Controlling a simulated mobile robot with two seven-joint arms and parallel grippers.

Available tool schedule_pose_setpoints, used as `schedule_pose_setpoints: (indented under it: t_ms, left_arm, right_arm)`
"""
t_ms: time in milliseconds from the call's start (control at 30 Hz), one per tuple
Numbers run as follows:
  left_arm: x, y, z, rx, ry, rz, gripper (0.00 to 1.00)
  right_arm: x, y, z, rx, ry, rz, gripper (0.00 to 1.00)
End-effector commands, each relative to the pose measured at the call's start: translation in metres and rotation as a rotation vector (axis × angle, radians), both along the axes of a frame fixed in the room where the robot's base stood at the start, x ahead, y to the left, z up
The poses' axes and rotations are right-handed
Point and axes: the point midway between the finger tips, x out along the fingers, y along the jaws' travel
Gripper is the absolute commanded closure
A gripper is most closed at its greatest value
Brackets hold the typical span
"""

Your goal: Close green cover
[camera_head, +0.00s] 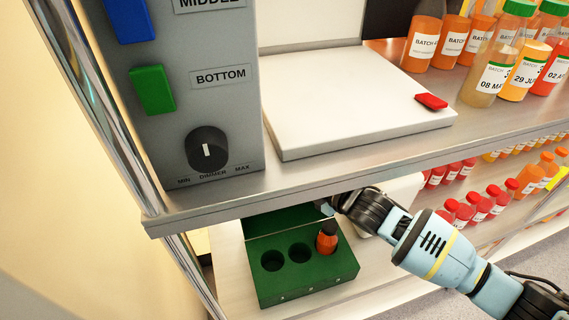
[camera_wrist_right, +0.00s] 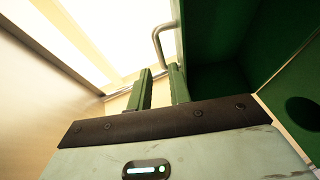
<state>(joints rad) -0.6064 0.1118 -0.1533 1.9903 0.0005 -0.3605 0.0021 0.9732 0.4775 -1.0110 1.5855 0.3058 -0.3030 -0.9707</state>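A green case (camera_head: 308,279) sits on the lower shelf, with round holes in its top. A small orange-red bottle (camera_head: 327,240) stands in its right hole; the other holes I see are empty. The green cover (camera_head: 283,220) stands raised at the back of the case, partly hidden under the upper shelf. My right gripper (camera_head: 328,209) is at the cover's right end. In the right wrist view its two fingers (camera_wrist_right: 161,88) are apart with a gap between them. A metal handle (camera_wrist_right: 158,38) at the edge of the cover (camera_wrist_right: 215,35) is just beyond the fingertips; contact is unclear. My left gripper is not in view.
The upper shelf's metal edge (camera_head: 350,165) overhangs the case. A grey control box (camera_head: 195,90) and a white device (camera_head: 355,105) stand on it. Bottles (camera_head: 485,80) stand at the right. A metal post (camera_head: 110,110) is at the left.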

Motion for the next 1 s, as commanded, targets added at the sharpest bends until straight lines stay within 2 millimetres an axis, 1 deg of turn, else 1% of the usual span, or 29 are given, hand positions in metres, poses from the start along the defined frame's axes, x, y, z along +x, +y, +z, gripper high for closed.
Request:
schedule_pose_setpoints:
  t_ms: [167,400,600,767,1000]
  left_arm:
    - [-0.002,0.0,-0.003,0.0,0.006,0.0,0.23]
    - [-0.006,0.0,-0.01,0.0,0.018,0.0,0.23]
    - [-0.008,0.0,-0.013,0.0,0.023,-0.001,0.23]
    - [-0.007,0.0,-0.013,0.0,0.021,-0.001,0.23]
    - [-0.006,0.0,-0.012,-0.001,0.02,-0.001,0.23]
  right_arm:
    - [0.013,0.012,-0.005,0.0,0.001,0.001,0.8]
    - [0.037,0.034,-0.013,0.002,0.002,0.0,0.8]
    - [0.05,0.045,-0.018,0.001,0.002,0.001,0.8]
    - [0.055,0.049,-0.019,0.001,0.002,0.0,0.8]
    - [0.055,0.049,-0.018,0.001,0.001,0.0,0.8]
